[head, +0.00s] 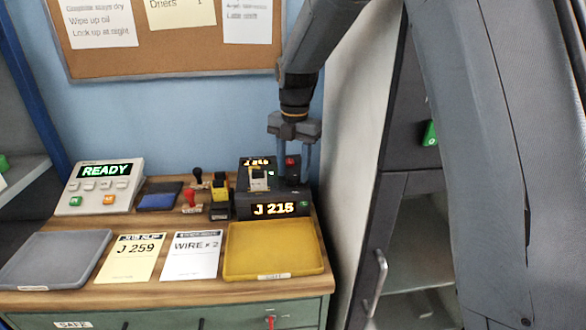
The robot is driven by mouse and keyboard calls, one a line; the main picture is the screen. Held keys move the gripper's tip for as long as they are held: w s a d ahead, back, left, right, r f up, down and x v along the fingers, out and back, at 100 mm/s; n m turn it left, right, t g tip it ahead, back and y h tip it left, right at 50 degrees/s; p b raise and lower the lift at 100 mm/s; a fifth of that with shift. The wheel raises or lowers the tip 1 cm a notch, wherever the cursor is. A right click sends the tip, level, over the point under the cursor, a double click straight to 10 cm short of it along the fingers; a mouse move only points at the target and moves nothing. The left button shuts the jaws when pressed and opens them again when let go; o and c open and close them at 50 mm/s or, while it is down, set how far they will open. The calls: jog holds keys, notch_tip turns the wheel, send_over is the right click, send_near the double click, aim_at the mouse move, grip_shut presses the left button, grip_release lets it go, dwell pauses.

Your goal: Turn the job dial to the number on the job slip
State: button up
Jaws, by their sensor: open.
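The job slip (131,260) is a pale yellow sheet lying on the bench and reads J 259. A dark device (245,206) at the back right of the bench has a lit amber front display (274,209) that seems to read J 215; its last digit is hard to make out. A red-topped part (291,161) shows on the device between my fingers; I cannot tell whether it is the job dial. My gripper (292,175) points down at the right of the device, its fingers open and apart. Whether they touch anything is unclear.
A yellow tray (275,273) and a white WIRE sheet (191,257) lie in front. A grey tray (54,283) is at left. A READY panel (101,187), a blue pad (158,200) and stamps (191,196) stand behind. A tall cabinet (360,130) rises close at right.

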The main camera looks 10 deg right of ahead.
jog(key=shift+f, duration=0.5)
jog(key=shift+c, duration=0.4)
jog(key=c, duration=1)
jog(key=shift+o, duration=0.2)
